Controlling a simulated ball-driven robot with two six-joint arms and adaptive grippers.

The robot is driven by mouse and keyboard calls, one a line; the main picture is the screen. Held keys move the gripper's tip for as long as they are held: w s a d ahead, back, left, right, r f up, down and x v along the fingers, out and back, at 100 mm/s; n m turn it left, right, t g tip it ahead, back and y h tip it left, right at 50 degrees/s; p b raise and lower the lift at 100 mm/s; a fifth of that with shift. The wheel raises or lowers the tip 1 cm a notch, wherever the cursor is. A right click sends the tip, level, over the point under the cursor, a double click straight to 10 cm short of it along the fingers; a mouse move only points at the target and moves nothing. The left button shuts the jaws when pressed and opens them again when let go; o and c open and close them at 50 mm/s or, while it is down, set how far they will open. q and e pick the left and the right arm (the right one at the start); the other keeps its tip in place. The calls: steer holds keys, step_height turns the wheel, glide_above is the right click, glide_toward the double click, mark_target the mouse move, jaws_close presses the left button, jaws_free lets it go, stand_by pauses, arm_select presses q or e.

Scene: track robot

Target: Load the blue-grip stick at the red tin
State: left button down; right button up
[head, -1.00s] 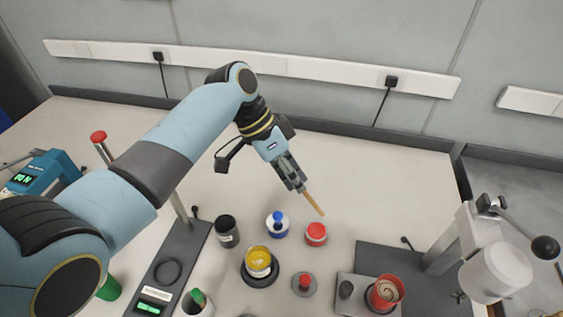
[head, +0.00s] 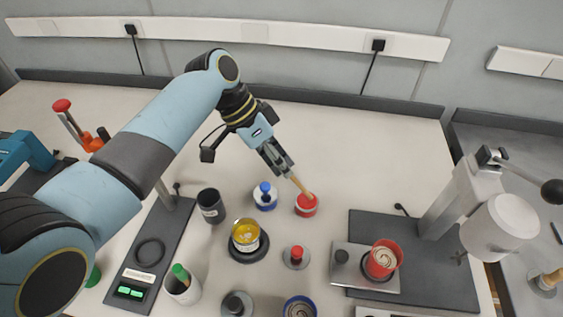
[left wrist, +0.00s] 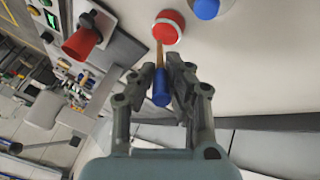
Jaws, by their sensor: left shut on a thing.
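My left gripper (head: 279,161) is shut on the blue-grip stick, whose wooden shaft (head: 298,185) points down and right toward the red tin (head: 306,206). In the left wrist view the blue grip (left wrist: 161,88) sits between my fingers (left wrist: 160,75). The shaft's tip overlaps the top of the red tin (left wrist: 167,27) there; I cannot tell whether it touches the contents. The tin stands upright on the table. My right gripper is not in view.
A blue-lidded tin (head: 265,201) stands just left of the red tin. Nearby are a dark cup (head: 211,208), a yellow-filled tin (head: 245,238) and a red-knobbed weight (head: 296,258). A red cup (head: 382,261) stands at the press (head: 450,200). The table behind is clear.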

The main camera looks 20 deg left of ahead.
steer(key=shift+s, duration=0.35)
arm_select(q)
steer(key=shift+f+b, duration=0.35)
steer(key=shift+f, duration=0.15)
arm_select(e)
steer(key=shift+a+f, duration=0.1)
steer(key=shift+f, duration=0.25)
arm_select(q)
steer(key=shift+s+f, duration=0.1)
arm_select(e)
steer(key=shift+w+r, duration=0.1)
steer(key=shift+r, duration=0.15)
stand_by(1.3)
arm_select(q)
steer(key=shift+p, duration=0.3)
step_height(320, 180, up, 5)
steer(key=p, duration=0.5)
steer(key=shift+r, duration=0.2)
steer(key=shift+r+p, duration=0.3)
steer(key=shift+r, duration=0.6)
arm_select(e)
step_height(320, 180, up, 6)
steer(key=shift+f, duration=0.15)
